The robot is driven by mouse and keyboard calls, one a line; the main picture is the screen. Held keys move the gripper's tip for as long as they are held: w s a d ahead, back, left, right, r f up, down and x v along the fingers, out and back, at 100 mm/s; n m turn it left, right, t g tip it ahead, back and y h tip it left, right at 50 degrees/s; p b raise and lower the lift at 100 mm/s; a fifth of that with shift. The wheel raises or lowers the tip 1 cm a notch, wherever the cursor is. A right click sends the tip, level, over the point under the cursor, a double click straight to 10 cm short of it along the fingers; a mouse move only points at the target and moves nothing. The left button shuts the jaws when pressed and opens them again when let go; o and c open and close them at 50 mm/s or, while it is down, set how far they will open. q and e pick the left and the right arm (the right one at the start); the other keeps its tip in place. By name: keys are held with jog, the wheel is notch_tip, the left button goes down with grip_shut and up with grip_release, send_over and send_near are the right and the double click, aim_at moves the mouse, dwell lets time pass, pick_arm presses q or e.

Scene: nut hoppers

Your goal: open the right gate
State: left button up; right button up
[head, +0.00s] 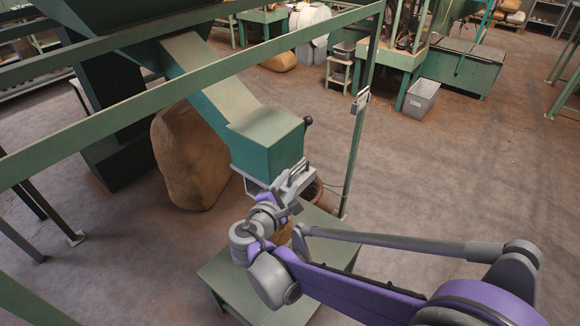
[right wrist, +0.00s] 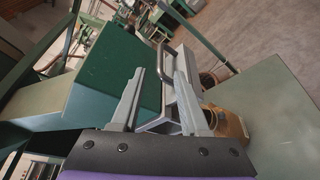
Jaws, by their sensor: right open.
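The gate on the chute is a grey metal piece (right wrist: 184,88) with a bent bar handle (right wrist: 163,56), at the open end of the green chute box (head: 268,146). The box also fills the middle of the right wrist view (right wrist: 108,68). My right gripper (head: 297,177) is just below the box's front in the head view, partly covering the gate. In the right wrist view, its two fingers (right wrist: 160,64) are apart, with the handle showing between their tips. I cannot tell whether they touch it. My left gripper is in neither view.
A large brown sack (head: 188,155) stands left of the chute. A green post (head: 358,130) rises to the right. Open floor lies further right.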

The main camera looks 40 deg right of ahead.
aim_at(297, 171)
jog(key=x, duration=0.9)
jog(key=shift+f, duration=0.1)
jog(key=shift+s, duration=0.1)
jog(key=shift+a, duration=0.1)
grip_shut()
dwell(0.9)
